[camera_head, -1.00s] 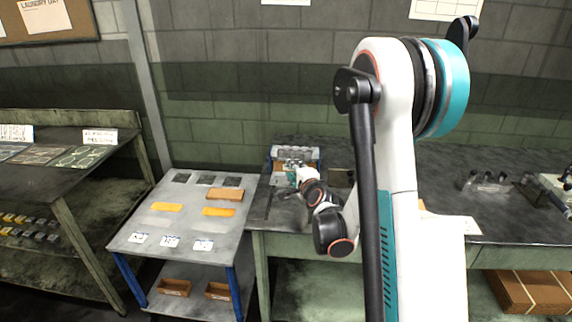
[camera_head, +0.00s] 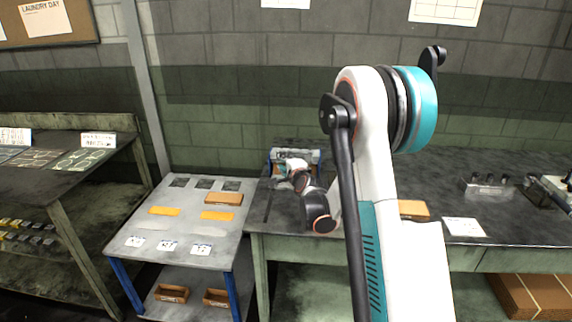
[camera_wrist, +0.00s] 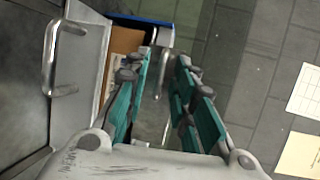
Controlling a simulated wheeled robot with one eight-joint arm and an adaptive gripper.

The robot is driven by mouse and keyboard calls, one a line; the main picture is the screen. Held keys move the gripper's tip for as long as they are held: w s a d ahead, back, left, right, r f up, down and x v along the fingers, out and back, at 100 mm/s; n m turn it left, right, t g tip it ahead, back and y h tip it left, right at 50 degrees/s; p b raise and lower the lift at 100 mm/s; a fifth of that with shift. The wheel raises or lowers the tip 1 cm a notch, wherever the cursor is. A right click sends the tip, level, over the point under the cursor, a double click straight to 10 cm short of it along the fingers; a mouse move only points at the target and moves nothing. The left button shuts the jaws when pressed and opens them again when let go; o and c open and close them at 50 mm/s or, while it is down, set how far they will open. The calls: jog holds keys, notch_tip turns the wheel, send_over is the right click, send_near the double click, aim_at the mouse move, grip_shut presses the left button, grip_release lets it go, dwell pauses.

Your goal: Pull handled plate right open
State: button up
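The bolt former (camera_head: 318,157) stands at the back left of the dark workbench, largely hidden by my arm in the head view. In the wrist view, a grey plate (camera_wrist: 88,45) with a metal bar handle (camera_wrist: 62,60) is to the left of my gripper. Beside it is an opening with a brown part inside and a blue edge (camera_wrist: 150,22). My gripper (camera_wrist: 162,65) has its teal-padded fingers apart. A thin metal bar (camera_wrist: 166,122) shows in the gap between them; I cannot tell whether it belongs to the right handled plate or whether the fingers touch it.
A grey cart (camera_head: 180,235) with orange and brown pieces stands left of the workbench (camera_head: 510,225). On the bench, a small brown box (camera_head: 413,209), a white sheet (camera_head: 463,227) and a clear fixture (camera_head: 487,188) lie to the right of my arm. A brick wall is behind.

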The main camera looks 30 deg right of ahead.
grip_shut()
jog(key=shift+s+a+f, duration=0.1)
jog(key=shift+s+a, duration=0.6)
jog(key=shift+s, duration=0.3)
jog(key=shift+s+a, duration=0.65)
jog(key=shift+s, duration=0.3)
jog(key=shift+o, duration=1.5)
grip_release()
jog(key=v, duration=1.2)
